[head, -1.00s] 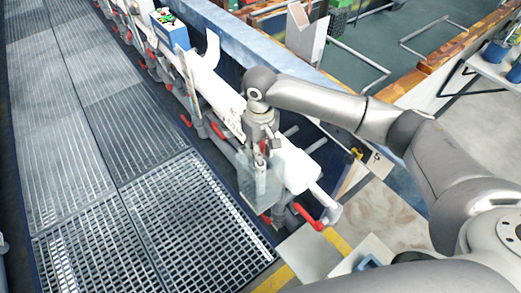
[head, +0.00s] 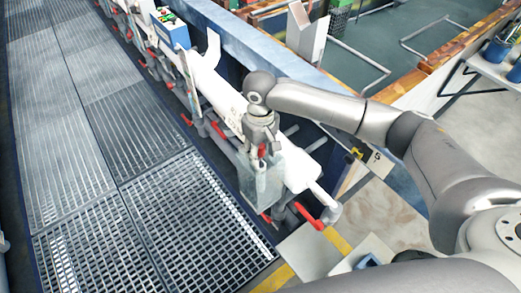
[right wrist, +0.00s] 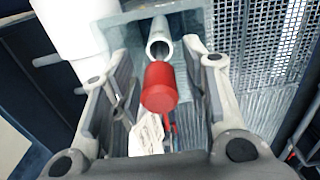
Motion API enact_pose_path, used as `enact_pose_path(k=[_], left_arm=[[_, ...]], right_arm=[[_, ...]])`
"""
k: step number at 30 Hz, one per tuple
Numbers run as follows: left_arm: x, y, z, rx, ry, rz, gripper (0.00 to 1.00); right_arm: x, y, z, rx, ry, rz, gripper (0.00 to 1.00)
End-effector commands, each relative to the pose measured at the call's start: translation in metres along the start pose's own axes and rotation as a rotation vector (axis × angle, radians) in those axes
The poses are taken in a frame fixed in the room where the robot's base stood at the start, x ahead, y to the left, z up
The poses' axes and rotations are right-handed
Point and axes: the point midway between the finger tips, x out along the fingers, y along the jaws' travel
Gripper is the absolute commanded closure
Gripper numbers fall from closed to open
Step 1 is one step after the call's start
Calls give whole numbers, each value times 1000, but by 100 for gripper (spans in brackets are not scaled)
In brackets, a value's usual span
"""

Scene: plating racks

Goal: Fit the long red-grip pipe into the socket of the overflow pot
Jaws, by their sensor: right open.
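The pipe's red grip (right wrist: 160,88) stands between the spread fingers of my right gripper (right wrist: 158,92), with a gap on each side. In the head view the same gripper (head: 262,148) points down above the clear overflow pot (head: 262,186), and the red grip shows between its fingers. The pot's pale wall also shows in the right wrist view (right wrist: 125,35). A grey tube with an open round rim (right wrist: 160,48) lies just beyond the grip; I cannot tell whether the pipe sits in it. The pipe's lower part is hidden. My left gripper is not in view.
A long white pipe (head: 215,88) with several red-handled valves runs along the blue rack beam (head: 235,45). A red handle (head: 308,217) is close to the right of the pot. Metal grating (head: 180,205) lies open to the left.

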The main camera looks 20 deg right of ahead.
Motion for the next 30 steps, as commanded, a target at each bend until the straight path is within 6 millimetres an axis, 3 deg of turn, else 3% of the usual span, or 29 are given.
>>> enact_pose_path(k=[5,18,23,30], left_arm=[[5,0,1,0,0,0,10],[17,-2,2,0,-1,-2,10],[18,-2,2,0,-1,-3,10],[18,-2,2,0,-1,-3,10]], right_arm=[[-20,0,-1,0,4,1,58],[-107,0,-1,0,3,0,58],[-119,0,-1,0,1,0,58],[-122,0,0,0,0,0,58]])
